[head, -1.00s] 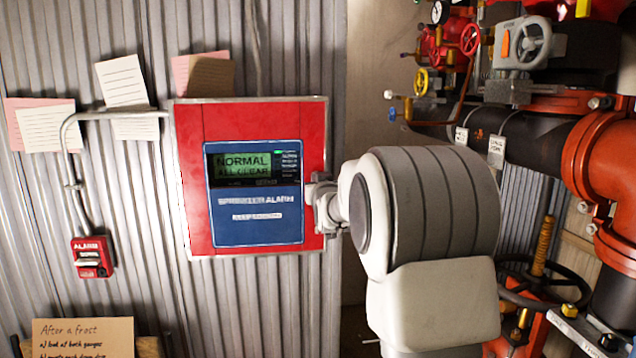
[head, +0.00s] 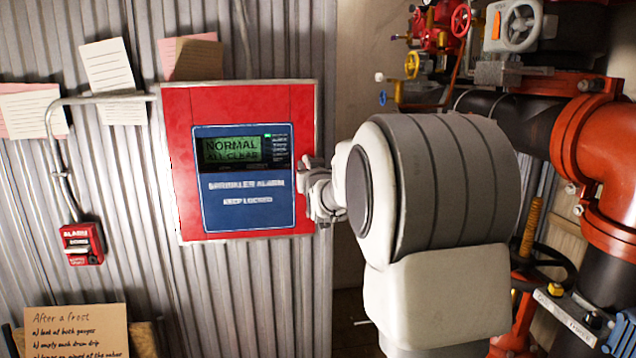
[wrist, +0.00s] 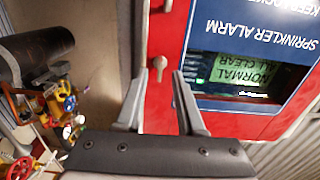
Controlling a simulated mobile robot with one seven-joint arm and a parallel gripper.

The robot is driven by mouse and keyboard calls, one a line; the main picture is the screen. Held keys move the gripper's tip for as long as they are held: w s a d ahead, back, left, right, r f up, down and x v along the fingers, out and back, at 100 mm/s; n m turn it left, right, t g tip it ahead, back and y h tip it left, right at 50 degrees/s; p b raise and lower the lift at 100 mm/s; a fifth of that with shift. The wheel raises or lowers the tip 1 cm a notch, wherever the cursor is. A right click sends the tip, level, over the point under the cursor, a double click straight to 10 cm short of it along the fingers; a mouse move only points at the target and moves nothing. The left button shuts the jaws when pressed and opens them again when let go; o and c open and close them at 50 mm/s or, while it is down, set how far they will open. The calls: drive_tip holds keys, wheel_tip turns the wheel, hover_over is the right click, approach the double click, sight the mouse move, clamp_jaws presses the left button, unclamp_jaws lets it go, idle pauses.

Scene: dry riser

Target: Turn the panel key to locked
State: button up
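The red alarm panel (head: 305,150) hangs on the corrugated wall, with a blue face (head: 245,215) reading "SPRINKLER ALARM" and "KEEP LOCKED". Its green screen (head: 231,150) reads "NORMAL ALL CLEAR". My gripper (head: 312,190) is at the panel's right edge in the head view, where my arm hides the key. In the wrist view, which is upside down, a small metal key (wrist: 160,65) stands out from the red panel. My gripper (wrist: 159,78) is open there, a finger on either side of the key's line, near the fingertips. Contact cannot be told.
A small red alarm box (head: 82,244) with conduit and pinned paper notes (head: 108,66) are left of the panel. Red and black pipes (head: 585,150) with valves and handwheels (head: 519,28) crowd the right side. A note card (head: 78,328) stands at the lower left.

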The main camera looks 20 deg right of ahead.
drive_tip(key=v, duration=1.4)
drive_tip(key=shift+s+r, duration=0.15)
drive_tip(key=shift+s, duration=0.05)
